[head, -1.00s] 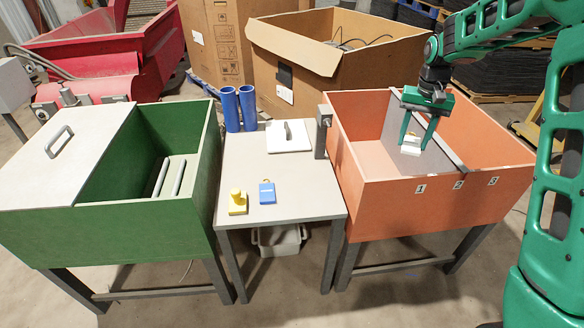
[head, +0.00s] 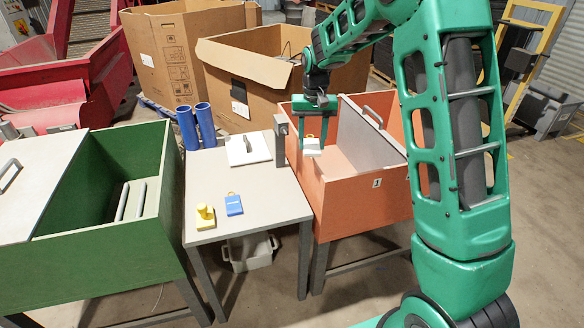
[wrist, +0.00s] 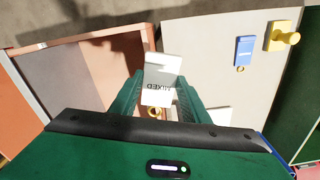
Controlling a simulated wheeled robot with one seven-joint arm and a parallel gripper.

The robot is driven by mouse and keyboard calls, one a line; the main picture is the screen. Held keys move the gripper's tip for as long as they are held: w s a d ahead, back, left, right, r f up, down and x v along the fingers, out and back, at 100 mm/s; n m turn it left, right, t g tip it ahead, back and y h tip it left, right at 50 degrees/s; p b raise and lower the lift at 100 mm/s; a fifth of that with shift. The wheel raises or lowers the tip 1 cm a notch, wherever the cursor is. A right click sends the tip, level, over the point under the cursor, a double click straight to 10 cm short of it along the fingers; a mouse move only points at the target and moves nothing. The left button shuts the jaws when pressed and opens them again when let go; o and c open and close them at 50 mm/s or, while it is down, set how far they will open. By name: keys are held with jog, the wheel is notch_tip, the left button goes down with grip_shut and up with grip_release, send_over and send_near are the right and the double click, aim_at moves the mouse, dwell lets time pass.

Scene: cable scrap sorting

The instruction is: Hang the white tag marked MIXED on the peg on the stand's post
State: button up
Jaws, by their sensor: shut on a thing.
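The white MIXED tag (head: 312,148) hangs in my gripper (head: 313,136), which is shut on it above the left end of the orange bin. In the wrist view the tag (wrist: 163,80) shows its lettering upside down between the green fingers (wrist: 157,100), with a yellow ring near its edge. The grey stand's post (head: 281,143) stands at the right edge of the table, just left of my gripper. Tag and post look apart in the head view. The peg is too small to make out clearly, and the wrist view does not show it clearly.
The orange bin (head: 340,205) has a grey divider (head: 365,140). A green bin (head: 95,255) stands left.

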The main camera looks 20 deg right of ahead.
jog(key=w+a+f+n+t, duration=0.1)
jog(key=w+a+f+t, duration=0.1)
jog(key=a+f+t, duration=0.1)
jog(key=w+a+f+n+t+y, duration=0.1)
jog(key=w+a+f+n+t, duration=0.1)
jog(key=f, duration=0.5)
jog(key=w+a+f+n+t, duration=0.2)
jog(key=w+a+f+t, duration=0.2)
jog(key=a+f+t, duration=0.1)
jog(key=shift+w+a+t+y, duration=0.25)
jog(key=shift+a+t+y, duration=0.2)
jog(key=shift+a, duration=0.55)
jog(key=s+d+r+m+t+h, duration=0.1)
jog(key=s+d+r+t+h, duration=0.1)
jog(key=s+d+r+t, duration=0.4)
jog(key=shift+s+d+m+t, duration=0.45)
jog(key=shift+s+t, duration=0.3)
jog(key=shift+s, duration=0.45)
jog(key=shift+w+a+f, duration=0.1)
jog(key=shift+w+f, duration=0.1)
jog(key=shift+w, duration=1.8)
jog(key=shift+w+f, duration=0.15)
jog(key=shift+w, duration=1.85)
jog(key=shift+w+f, duration=0.1)
jog(key=shift+w, duration=0.35)
jog(key=shift+c, duration=1.4)
jog(key=shift+w+f, duration=0.35)
jog(key=shift+w, duration=0.1)
